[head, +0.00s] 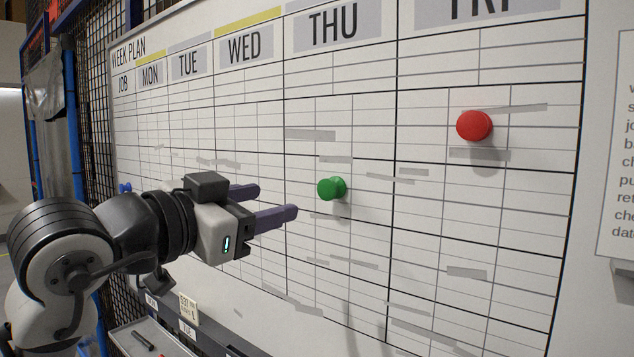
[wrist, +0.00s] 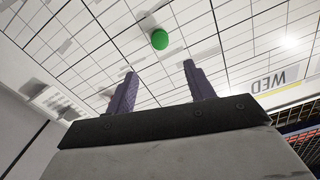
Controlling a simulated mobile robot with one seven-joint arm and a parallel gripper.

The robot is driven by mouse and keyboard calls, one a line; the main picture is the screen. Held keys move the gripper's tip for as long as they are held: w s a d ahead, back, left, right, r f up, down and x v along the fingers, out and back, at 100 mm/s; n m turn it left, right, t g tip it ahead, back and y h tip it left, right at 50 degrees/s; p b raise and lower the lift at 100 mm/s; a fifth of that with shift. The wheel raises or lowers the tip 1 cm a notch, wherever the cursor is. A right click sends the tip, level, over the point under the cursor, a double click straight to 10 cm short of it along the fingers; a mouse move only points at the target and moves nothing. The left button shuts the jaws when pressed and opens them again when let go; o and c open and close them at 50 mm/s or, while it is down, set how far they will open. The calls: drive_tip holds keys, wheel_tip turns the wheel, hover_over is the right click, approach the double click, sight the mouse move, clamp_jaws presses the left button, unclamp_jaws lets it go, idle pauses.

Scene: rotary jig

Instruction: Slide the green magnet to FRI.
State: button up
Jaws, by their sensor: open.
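The green magnet (head: 331,188) is a round knob on the whiteboard (head: 350,290), in the THU column. It also shows in the wrist view (wrist: 159,39), beyond the fingertips and between their lines. My gripper (head: 279,202) is open and empty, with two purple fingers pointing at the board to the left of the green magnet. The fingers do not touch the magnet. In the wrist view the gripper (wrist: 158,82) shows both fingers spread. The FRI heading (head: 485,8) is at the top right, cut off by the picture's edge.
A red magnet (head: 473,125) sits in the FRI column, right of and higher than the green one. A blue magnet (head: 125,188) is at the board's far left, partly hidden by my arm. Grey strips mark the board. A tray (head: 150,340) stands below at the left.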

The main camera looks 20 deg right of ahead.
sight(326, 188)
drive_tip(key=p+x, duration=0.4)
drive_tip(key=x, duration=0.7)
drive_tip(key=shift+d+r, duration=0.1)
drive_tip(key=shift+r, duration=0.05)
drive_tip(key=shift+w+d, duration=0.45)
drive_tip(key=shift+d, duration=0.05)
drive_tip(key=shift+c, duration=0.3)
clamp_jaws()
